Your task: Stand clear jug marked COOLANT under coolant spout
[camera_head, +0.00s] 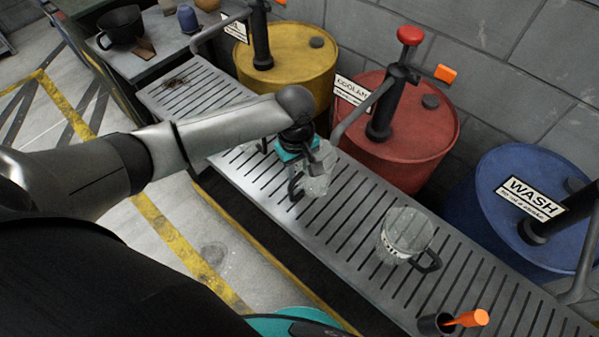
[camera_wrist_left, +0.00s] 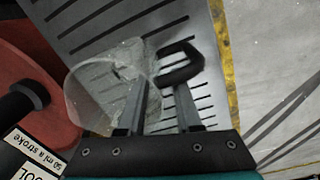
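A clear jug (camera_head: 316,186) with a dark handle stands on the slatted bench, just below my left gripper (camera_head: 308,150); no marking on it is readable. In the left wrist view the jug (camera_wrist_left: 95,88) and its black handle (camera_wrist_left: 182,66) lie beyond the gripper (camera_wrist_left: 161,88). The fingers are apart, near the jug's wall and handle; contact cannot be told. The red drum (camera_head: 432,140) bears a COOLANT label (camera_head: 354,90). Its pump's grey spout (camera_head: 358,115) reaches down over the bench, close to the jug. My right gripper is not in view.
Another clear jug (camera_head: 404,232), its label hard to read, stands farther right on the slatted bench (camera_head: 350,262). A third clear jug is partly hidden behind my left arm. A yellow drum (camera_head: 300,50) and a blue WASH drum (camera_head: 495,180) flank the red one. An orange-handled tool (camera_head: 467,318) rests in a dark cup.

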